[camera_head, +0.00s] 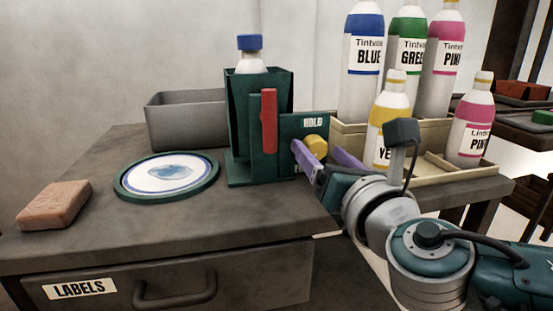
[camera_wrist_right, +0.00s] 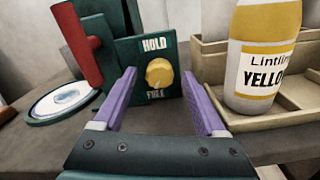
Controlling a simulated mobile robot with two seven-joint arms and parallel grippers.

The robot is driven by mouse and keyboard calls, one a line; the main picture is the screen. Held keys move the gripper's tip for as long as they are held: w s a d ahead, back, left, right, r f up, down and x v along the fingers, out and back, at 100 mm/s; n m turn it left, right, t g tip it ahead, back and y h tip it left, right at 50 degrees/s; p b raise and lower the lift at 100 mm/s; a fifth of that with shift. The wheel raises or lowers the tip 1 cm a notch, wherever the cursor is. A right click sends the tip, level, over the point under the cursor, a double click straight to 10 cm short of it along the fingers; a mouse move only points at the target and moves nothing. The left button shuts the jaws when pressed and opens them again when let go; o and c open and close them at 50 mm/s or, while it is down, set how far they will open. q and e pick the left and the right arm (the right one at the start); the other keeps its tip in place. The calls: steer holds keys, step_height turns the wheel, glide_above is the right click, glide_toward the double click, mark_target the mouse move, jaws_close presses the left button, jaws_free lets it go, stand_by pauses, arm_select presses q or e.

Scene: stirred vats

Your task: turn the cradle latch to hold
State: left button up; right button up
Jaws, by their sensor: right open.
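The cradle (camera_head: 243,168) is a dark green stand on the bench, holding an upright bottle with a blue cap (camera_head: 250,43). A red lever (camera_head: 269,120) is on its front. On its right is a green panel marked HOLD above and FREE below, with a round yellow latch knob (camera_head: 316,145). In the wrist view the knob (camera_wrist_right: 159,74) shows between my fingers; I cannot tell which word it points to. My right gripper (camera_head: 315,153) is open, its purple fingers pointing at the panel, one to each side of the knob in view. Contact is not clear. My left gripper is out of view.
A yellow-labelled bottle (camera_head: 389,118) and several others stand in a tan stepped rack (camera_head: 455,176) right of the panel. A green-rimmed plate (camera_head: 125,187) and a brown block (camera_head: 53,205) lie left. A grey bin (camera_head: 185,122) stands behind.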

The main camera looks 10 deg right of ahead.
steer(key=shift+w, duration=0.35)
jaws_close()
stand_by(0.4)
